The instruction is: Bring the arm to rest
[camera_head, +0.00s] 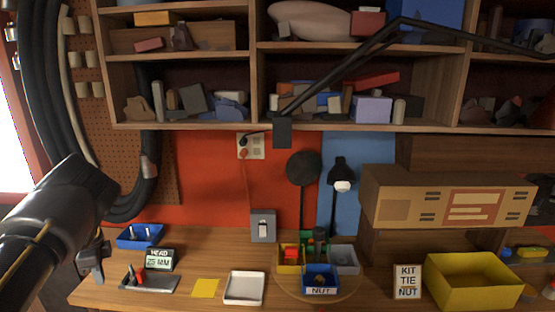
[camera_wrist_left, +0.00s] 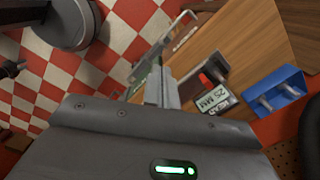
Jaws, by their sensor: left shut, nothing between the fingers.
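My left arm comes in from the left in the head view, and its gripper (camera_head: 95,264) is over the left end of the wooden workbench (camera_head: 210,290). In the left wrist view the grey fingers (camera_wrist_left: 158,84) are shut with nothing between them. The gripper is left of a dark holder with a red part (camera_head: 148,284) and the "HEAD 25 MM" sign (camera_head: 160,259). The sign also shows in the left wrist view (camera_wrist_left: 216,102). My right gripper is in neither view.
A blue tray with pegs (camera_head: 140,236) stands behind the sign. A yellow square (camera_head: 205,288), a white tray (camera_head: 244,288), small bins (camera_head: 321,280) and a yellow box (camera_head: 473,283) lie rightward. Filled shelves (camera_head: 180,125) hang above. Checkered floor (camera_wrist_left: 130,25) shows beside the bench.

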